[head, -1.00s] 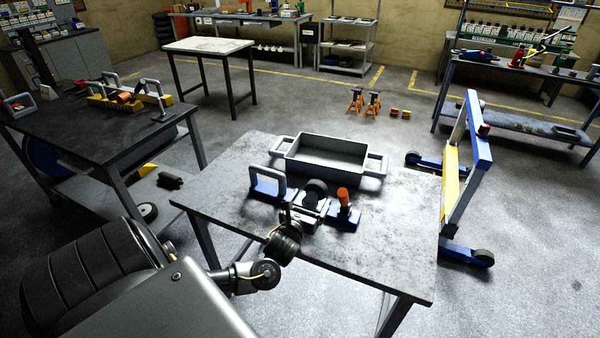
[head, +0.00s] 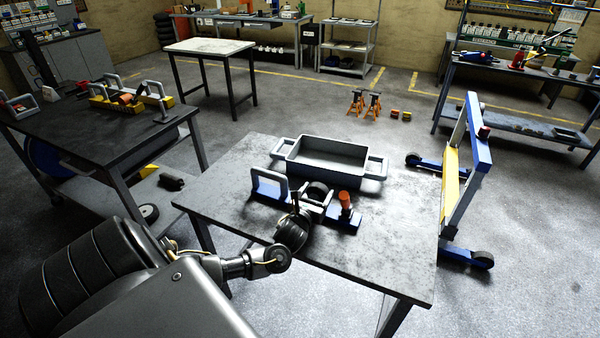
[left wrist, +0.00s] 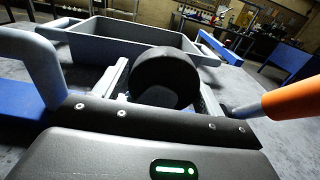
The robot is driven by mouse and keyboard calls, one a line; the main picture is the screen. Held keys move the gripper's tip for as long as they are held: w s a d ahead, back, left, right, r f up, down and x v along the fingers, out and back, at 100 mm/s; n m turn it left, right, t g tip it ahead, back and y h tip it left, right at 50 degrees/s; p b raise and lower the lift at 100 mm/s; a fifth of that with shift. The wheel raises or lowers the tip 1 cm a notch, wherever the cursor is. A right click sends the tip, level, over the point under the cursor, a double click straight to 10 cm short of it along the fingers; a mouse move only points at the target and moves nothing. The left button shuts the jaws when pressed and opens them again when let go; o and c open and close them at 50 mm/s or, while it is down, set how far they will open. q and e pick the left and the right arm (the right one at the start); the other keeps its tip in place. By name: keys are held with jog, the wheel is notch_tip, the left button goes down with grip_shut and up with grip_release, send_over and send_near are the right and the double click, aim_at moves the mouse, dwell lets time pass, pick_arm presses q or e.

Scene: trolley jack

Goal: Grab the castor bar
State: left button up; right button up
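The castor bar lies on the near grey worktable. It has a blue base (head: 343,221), an upright grey handle (head: 269,184) at its left end, a black castor wheel in the middle and an orange-topped post (head: 344,198) at its right. My left gripper (head: 311,198) is over the middle of the bar. In the left wrist view its two pale fingers stand apart, one on each side of the black castor wheel (left wrist: 166,78). I cannot tell whether they touch it. The handle (left wrist: 36,68) shows left and the orange post (left wrist: 290,100) right. My right gripper is not in view.
A grey open tray (head: 327,158) with side handles stands just behind the bar. The worktable (head: 400,240) is bare at the right and front. A blue and yellow wheeled frame (head: 470,150) stands on the floor to the right. A dark bench (head: 80,140) is at the left.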

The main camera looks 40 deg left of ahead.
pick_arm(q)
jog(key=shift+d, duration=0.1)
jog(key=c, duration=1)
jog(key=shift+w+r, duration=0.1)
grip_shut()
jog(key=shift+r, duration=0.85)
jog(key=s+d+r+p, duration=0.2)
jog(key=s+d+r, duration=0.1)
jog(key=s+r, duration=0.8)
jog(key=shift+v, duration=1.3)
